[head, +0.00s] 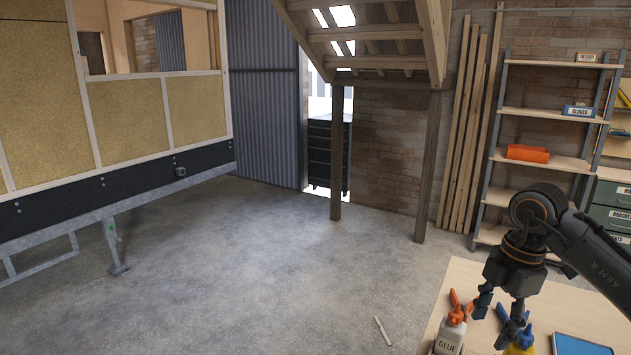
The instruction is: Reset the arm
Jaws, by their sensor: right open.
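My right arm comes in from the right edge. Its dark gripper (497,318) points down over the wooden table (478,277), with its fingers apart and nothing visible between them. My left gripper is not in the picture.
A blue flat item (580,345) lies at the table's right. A pale thin tool (383,331) lies on the floor left of the table. Shelves (540,115) stand behind my right arm. A trailer frame (110,200) fills the left. The middle floor (260,260) is clear.

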